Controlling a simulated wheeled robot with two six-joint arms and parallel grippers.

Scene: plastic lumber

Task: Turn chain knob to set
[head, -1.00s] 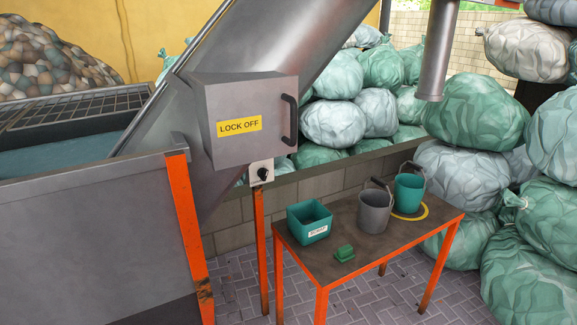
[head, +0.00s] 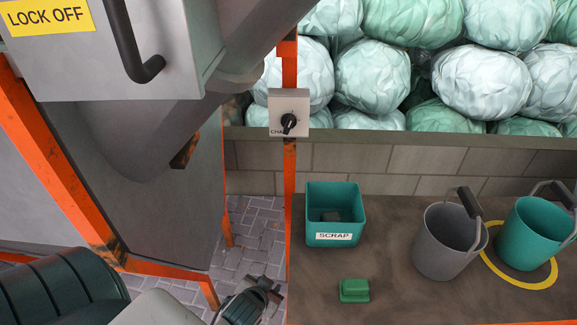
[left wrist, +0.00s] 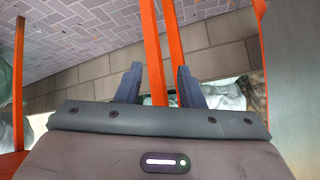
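The chain knob (head: 289,123) is a black rotary knob on a small light-grey switch plate (head: 299,102), fixed to an orange post. Its pointer looks tilted toward lower left. Lettering starting "CHA" shows at the plate's lower left; the rest is hidden by the knob or too small to read. My left gripper (head: 266,290) is low in the head view, well below the knob and apart from it. In the left wrist view the two fingers of my left gripper (left wrist: 157,82) stand apart with nothing held between them; the knob does not show there. My right gripper is out of view.
A grey box with a LOCK OFF label (head: 48,18) and black handle (head: 132,50) hangs upper left. A table (head: 400,290) at right holds a teal SCRAP bin (head: 335,238), a green block (head: 354,290), a grey bucket (head: 447,245) and a teal bucket (head: 530,235).

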